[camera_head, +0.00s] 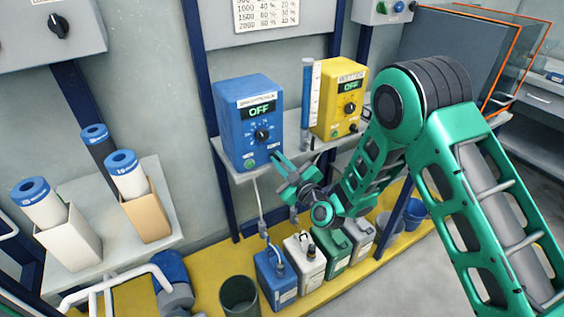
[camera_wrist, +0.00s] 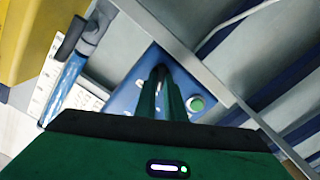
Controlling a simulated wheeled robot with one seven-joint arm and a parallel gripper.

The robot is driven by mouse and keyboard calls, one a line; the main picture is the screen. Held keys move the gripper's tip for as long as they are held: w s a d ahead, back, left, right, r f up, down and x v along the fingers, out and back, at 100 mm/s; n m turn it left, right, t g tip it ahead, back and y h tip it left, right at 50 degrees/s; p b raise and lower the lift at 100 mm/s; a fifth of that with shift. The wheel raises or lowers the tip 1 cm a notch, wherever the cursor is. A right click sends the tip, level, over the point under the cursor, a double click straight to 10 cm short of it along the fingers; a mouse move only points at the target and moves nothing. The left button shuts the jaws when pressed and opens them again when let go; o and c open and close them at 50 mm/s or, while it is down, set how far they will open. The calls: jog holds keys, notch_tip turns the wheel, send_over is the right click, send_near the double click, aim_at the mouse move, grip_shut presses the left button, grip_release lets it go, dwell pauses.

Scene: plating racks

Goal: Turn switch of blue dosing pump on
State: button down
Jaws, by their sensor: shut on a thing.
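The blue dosing pump (camera_head: 250,118) stands on a wall shelf, with its display (camera_head: 259,111) reading OFF. A black dial (camera_head: 262,134) sits mid-front, and a green button (camera_head: 250,164) sits at its lower left. My gripper (camera_head: 277,157) is at the pump's lower front right corner. In the wrist view my gripper (camera_wrist: 163,78) has its two fingers close together against the blue front (camera_wrist: 125,97), beside the green button (camera_wrist: 196,104). The fingers are shut on the pump's switch, which they mostly hide. I cannot make out the switch's position.
A yellow pump (camera_head: 339,100), also showing OFF, stands to the right, with a clear graduated tube (camera_head: 311,100) between the pumps. Several canisters (camera_head: 277,280) stand on the yellow platform below. Hoses hang under the shelf.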

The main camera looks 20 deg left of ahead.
jog(key=shift+w+d+r+m, duration=0.1)
jog(key=shift+w+m, duration=0.05)
jog(key=shift+m, duration=2.1)
jog(key=shift+w+a+r+m, duration=0.1)
jog(key=shift+w+m, duration=0.05)
jog(key=shift+m, duration=2.05)
jog(key=shift+w+d+m, duration=0.1)
jog(key=shift+w+m, duration=0.05)
jog(key=shift+m, duration=2.1)
jog(key=c, duration=1.8)
grip_release()
jog(key=shift+c, duration=0.2)
jog(key=shift+f, duration=0.1)
jog(key=shift+s, duration=0.15)
